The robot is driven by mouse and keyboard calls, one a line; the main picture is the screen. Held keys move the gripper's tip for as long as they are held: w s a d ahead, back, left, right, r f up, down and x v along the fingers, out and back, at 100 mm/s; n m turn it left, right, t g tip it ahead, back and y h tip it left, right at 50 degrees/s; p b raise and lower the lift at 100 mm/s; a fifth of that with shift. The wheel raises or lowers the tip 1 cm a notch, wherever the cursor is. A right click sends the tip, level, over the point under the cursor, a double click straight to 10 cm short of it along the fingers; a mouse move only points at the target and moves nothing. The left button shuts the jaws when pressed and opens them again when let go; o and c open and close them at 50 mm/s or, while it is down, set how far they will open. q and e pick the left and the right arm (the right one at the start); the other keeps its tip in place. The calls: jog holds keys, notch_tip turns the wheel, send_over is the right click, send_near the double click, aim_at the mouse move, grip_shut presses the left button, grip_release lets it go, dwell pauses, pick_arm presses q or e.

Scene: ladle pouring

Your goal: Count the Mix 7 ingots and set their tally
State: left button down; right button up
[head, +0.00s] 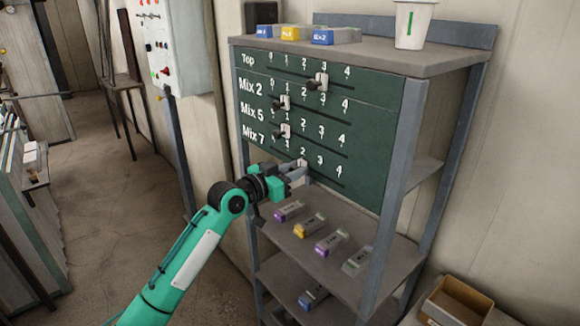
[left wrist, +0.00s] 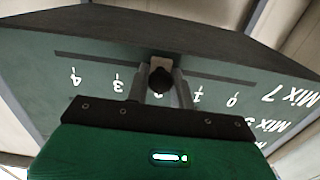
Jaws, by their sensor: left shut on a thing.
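The green tally board (head: 370,130) has rows marked Top, Mix 2, Mix 5 and Mix 7. My left gripper (head: 300,174) is at the Mix 7 row, shut on that row's slider knob (left wrist: 160,75). In the left wrist view the knob sits between the 1 and the 3, hiding the 2's place. Ingots lie on the shelf below: a purple one (head: 289,210), a yellow one (head: 309,225), another purple one (head: 331,242) and a grey one (head: 357,260). A blue ingot (head: 313,297) lies on the lower shelf. My right gripper is out of view.
The Top slider (head: 318,83) is near 3; the Mix 2 slider (head: 284,103) and Mix 5 slider (head: 284,132) are near 1. Labelled blocks (head: 295,34) and a white cup (head: 413,24) stand on top. A cardboard box (head: 456,302) is at lower right.

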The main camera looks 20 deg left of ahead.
pick_arm(q)
jog(key=shift+w+a, duration=0.15)
jog(key=shift+a, duration=0.05)
jog(key=c, duration=1.6)
grip_release()
jog(key=shift+a+f, duration=0.1)
jog(key=shift+a, duration=0.05)
jog(key=o, duration=0.3)
jog(key=shift+d, duration=0.2)
jog(key=b+v, duration=0.5)
jog(key=v, duration=0.9)
jog(key=shift+b, duration=0.3)
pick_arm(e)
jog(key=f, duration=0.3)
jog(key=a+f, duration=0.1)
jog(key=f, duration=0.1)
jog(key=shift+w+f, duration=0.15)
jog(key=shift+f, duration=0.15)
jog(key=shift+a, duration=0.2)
